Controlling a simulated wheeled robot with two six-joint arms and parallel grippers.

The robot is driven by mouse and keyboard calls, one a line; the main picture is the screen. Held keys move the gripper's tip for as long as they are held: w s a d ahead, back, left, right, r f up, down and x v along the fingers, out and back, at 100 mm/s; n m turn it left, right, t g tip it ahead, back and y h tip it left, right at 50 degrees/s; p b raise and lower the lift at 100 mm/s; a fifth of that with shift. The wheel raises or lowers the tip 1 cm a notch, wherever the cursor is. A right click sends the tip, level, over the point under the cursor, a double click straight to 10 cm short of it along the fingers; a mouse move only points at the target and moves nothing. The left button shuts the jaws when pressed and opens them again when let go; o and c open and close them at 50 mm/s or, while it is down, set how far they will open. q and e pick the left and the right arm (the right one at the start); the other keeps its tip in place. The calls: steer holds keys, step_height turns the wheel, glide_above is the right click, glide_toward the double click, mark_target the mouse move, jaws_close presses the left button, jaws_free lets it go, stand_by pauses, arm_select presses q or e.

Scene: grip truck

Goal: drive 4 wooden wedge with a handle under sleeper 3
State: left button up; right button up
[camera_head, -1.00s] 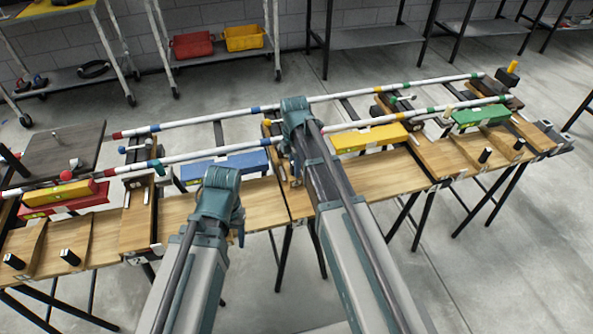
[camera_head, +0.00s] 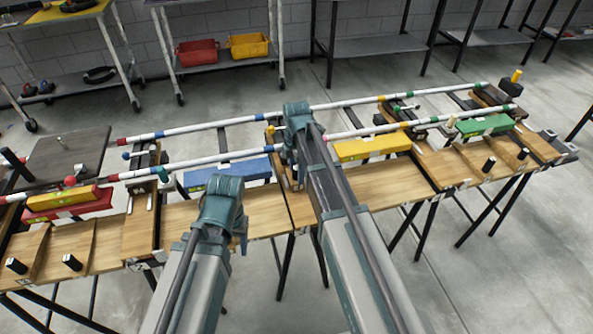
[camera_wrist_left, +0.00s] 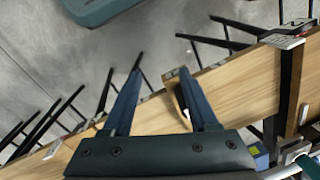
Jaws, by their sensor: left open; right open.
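Wooden wedges with upright black handles stand on the bench: one at the far left (camera_head: 16,265), one beside it (camera_head: 72,262), and two at the right (camera_head: 488,165) (camera_head: 522,155). Dark wooden sleepers lie across under the striped rails, one at the left (camera_head: 140,226) and one largely behind my right arm; I cannot read which is sleeper 3. My left gripper (camera_wrist_left: 157,75) is open over the bench's edge; a light wooden piece (camera_wrist_left: 180,98) shows by its right finger, nothing clearly held. My right gripper is hidden behind its arm (camera_head: 297,115) in the head view.
Two striped rails (camera_head: 230,155) run along the bench. Red (camera_head: 70,205), blue (camera_head: 225,175), yellow (camera_head: 370,149) and green (camera_head: 485,125) blocks lie among them. Bench legs stand below its front edge. Shelves with red (camera_head: 197,52) and yellow (camera_head: 248,45) bins stand behind.

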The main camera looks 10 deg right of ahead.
steer(key=shift+r, duration=0.1)
step_height(320, 180, up, 14)
steer(key=p, duration=1.4)
step_height(320, 180, up, 4)
steer(key=p, duration=0.4)
steer(key=shift+f, duration=0.2)
